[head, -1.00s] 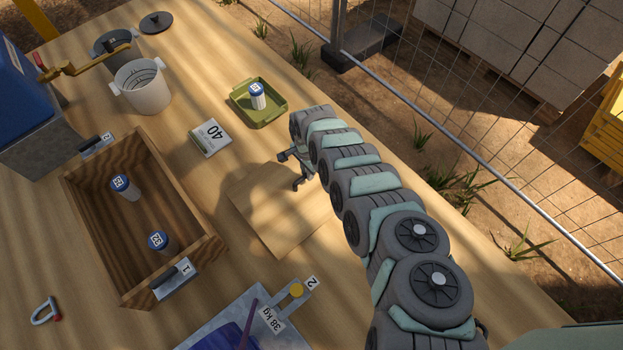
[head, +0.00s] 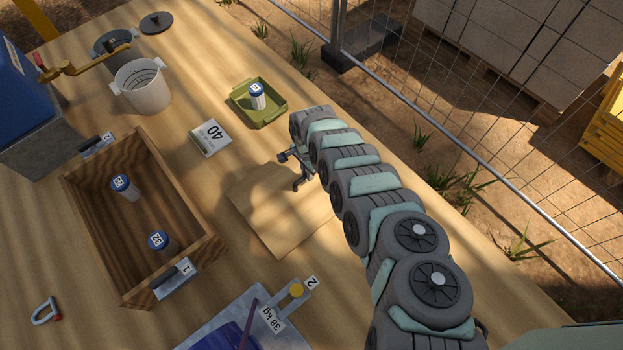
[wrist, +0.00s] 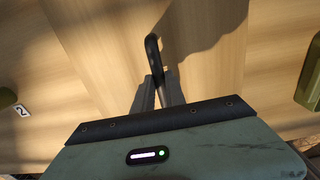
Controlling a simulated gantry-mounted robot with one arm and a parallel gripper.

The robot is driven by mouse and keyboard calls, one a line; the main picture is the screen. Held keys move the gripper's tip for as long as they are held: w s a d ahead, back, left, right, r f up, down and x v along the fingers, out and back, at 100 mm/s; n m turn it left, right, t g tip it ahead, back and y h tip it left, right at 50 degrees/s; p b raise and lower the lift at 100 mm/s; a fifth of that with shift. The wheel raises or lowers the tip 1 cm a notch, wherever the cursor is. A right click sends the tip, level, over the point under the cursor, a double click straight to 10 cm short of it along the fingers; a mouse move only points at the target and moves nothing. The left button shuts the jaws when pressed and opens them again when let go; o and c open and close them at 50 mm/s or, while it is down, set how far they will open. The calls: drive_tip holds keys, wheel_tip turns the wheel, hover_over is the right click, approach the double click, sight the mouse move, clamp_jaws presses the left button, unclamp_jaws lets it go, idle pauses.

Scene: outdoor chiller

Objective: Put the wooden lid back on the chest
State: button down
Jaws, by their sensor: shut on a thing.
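The wooden chest (head: 213,254) stands open at left with two blue-capped containers, (head: 125,188) and (head: 160,242), inside. The flat, pale square wooden lid (head: 275,215) is to the right of the chest, apart from it, over the table. My gripper (head: 298,170) is at the lid's upper right part. In the wrist view my gripper (wrist: 160,92) is shut on the lid's dark curved handle (wrist: 153,52), with the lid's board (wrist: 100,45) below. I cannot tell whether the lid rests on the table or hangs just above it.
A green tray (head: 270,117) with a blue-capped container (head: 257,97) and a card marked 40 (head: 210,138) lie beyond the lid. A grey metal plate (head: 235,310) is in front. A white pot (head: 143,88) stands at upper left. A mesh fence (head: 440,138) runs along the right.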

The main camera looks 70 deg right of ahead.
drive_tip(key=shift+r+p, duration=3.5)
drive_tip(key=shift+p, duration=0.5)
drive_tip(key=c, duration=1.9)
unclamp_jaws()
drive_tip(key=shift+c, duration=0.2)
clamp_jaws()
